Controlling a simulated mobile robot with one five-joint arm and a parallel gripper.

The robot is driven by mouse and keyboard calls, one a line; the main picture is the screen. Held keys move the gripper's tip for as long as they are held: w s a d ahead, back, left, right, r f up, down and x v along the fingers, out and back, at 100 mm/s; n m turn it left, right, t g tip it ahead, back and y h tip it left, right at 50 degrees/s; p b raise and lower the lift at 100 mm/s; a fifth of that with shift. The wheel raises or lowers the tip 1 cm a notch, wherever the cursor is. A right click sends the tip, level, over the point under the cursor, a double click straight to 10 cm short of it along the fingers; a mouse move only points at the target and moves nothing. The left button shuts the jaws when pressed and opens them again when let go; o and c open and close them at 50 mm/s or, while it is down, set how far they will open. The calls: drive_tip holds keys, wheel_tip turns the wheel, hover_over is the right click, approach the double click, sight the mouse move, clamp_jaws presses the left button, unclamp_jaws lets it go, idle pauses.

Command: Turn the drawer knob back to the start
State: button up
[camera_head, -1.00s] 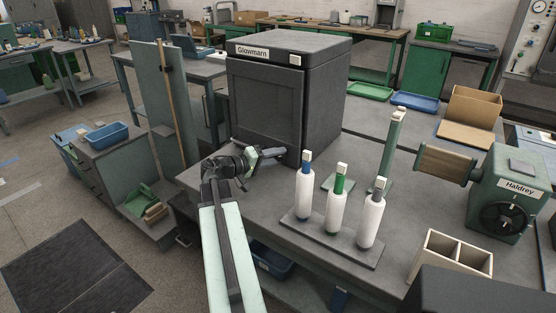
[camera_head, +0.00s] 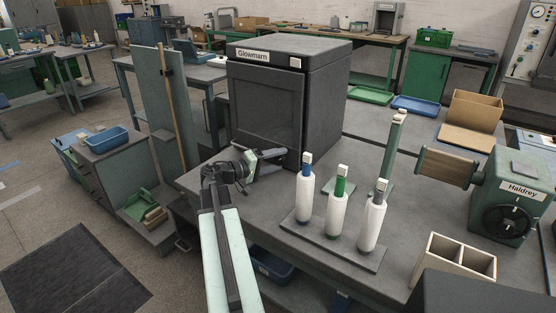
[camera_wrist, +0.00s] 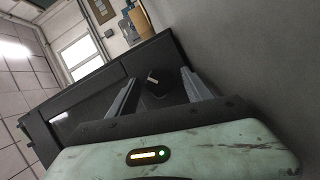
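The dark grey Glowmarn cabinet (camera_head: 268,105) stands on the bench, its front panel facing me. My gripper (camera_head: 277,153) is low at the cabinet's front, near its right corner. In the wrist view my gripper (camera_wrist: 160,76) has its two fingers spread apart. A dark knob (camera_wrist: 156,92) with a short white mark on its face shows between the fingers, close to their tips. I cannot tell whether either finger touches it. The white mark is tilted in the wrist view. In the head view the knob is not made out behind my gripper.
A rack (camera_head: 345,252) with several white cones stands to the right of my gripper. A green post (camera_head: 391,150) is behind it. The green Haldrey winder (camera_head: 510,195) and a divided wooden box (camera_head: 452,263) are farther right.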

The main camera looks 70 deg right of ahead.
drive_tip(key=v, duration=0.8)
drive_tip(key=shift+p, duration=0.4)
drive_tip(key=shift+s, duration=0.1)
